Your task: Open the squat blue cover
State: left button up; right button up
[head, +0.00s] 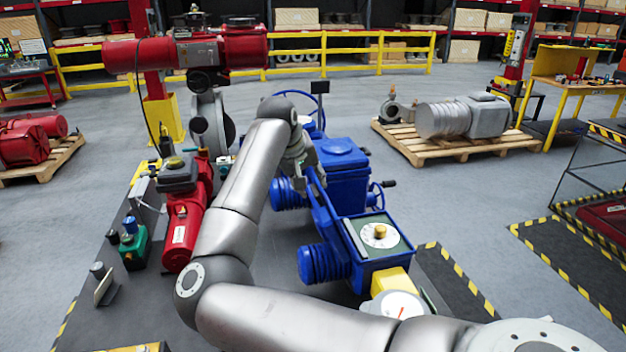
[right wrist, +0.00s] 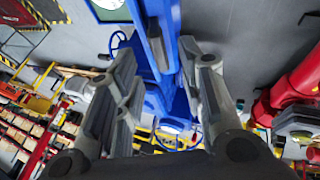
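A blue cover (head: 326,215) stands raised along the left side of the near blue housing (head: 385,262), whose face with a gold knob is exposed. A second blue housing behind it has a closed blue top (head: 342,150). My right gripper (head: 306,172) is at the far end of the raised cover, partly hidden by my arm. In the right wrist view its fingers (right wrist: 158,55) are apart, with the blue edge of the cover (right wrist: 155,40) showing between them; I cannot tell whether they touch it. My left gripper is not in view.
A red actuator (head: 188,215) and a small green unit (head: 133,246) stand to the left on the dark bench. A blue handwheel (head: 376,196) sticks out right of the housings. A pallet with a grey motor (head: 460,117) is behind; the floor between is clear.

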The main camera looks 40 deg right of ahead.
aim_at(315, 190)
jog(key=p+x, duration=0.1)
jog(key=x, duration=0.2)
jog(key=shift+w+d+f, duration=0.2)
jog(key=shift+d, duration=0.15)
jog(key=shift+f+p, duration=0.25)
jog(key=shift+p, duration=0.05)
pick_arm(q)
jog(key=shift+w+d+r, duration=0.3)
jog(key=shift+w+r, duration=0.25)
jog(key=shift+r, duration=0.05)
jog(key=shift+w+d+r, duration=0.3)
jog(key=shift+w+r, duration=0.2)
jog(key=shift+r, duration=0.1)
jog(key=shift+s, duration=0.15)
pick_arm(e)
jog(key=shift+f, duration=0.1)
jog(key=shift+c, duration=0.2)
jog(key=shift+d, duration=0.1)
jog(key=c, duration=0.7)
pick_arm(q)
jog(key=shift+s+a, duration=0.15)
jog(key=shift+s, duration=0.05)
pick_arm(e)
grip_shut()
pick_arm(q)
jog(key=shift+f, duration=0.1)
